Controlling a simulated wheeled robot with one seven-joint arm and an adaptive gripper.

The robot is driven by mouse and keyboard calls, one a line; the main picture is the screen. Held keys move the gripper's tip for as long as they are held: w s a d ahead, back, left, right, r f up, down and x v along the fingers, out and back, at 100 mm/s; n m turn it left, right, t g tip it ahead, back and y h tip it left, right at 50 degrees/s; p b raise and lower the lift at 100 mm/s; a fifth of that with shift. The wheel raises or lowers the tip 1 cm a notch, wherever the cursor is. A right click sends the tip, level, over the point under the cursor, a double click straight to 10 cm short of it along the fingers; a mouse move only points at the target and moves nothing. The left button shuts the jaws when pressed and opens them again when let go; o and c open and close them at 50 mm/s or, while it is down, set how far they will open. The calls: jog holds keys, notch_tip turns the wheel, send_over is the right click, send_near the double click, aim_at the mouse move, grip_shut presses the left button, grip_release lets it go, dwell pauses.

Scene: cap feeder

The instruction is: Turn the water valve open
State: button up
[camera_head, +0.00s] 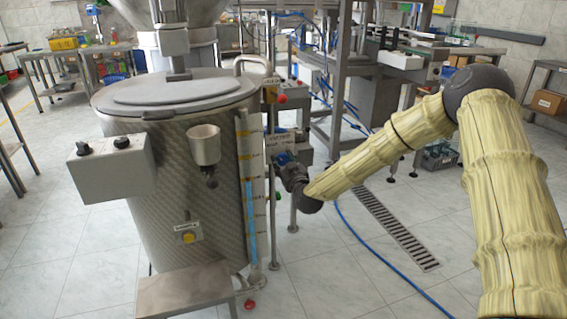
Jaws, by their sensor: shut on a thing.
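My gripper (290,168) is dark and small in the picture, at the end of my arm in its tan cover, just right of the large steel tank. It is shut on a small blue part (283,157), which looks like the handle of the water valve, at the side of a grey box. The fingers and my wrist hide much of this part, and its angle cannot be made out. A clear level tube (249,215) with blue liquid in its lower part stands on the tank's side, left of my gripper.
The steel tank (190,235) has a lid, a grey control box (112,168) and a metal step (185,290) in front. A red knob (282,98) sits above my gripper. A blue hose (385,268) and a floor drain (396,228) lie on the open tiled floor.

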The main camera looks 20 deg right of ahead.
jog(key=m, duration=0.4)
jog(key=m+b, duration=0.1)
jog(key=m, duration=0.3)
jog(key=shift+m, duration=0.4)
jog(key=m+b, duration=0.1)
jog(key=m, duration=0.4)
jog(key=shift+a+b, duration=0.1)
jog(key=shift+b, duration=0.2)
jog(key=shift+r+m+b, duration=0.1)
jog(key=shift+m+b, duration=0.6)
jog(key=shift+m, duration=1.3)
jog(key=o, duration=1)
jog(key=shift+o, duration=0.2)
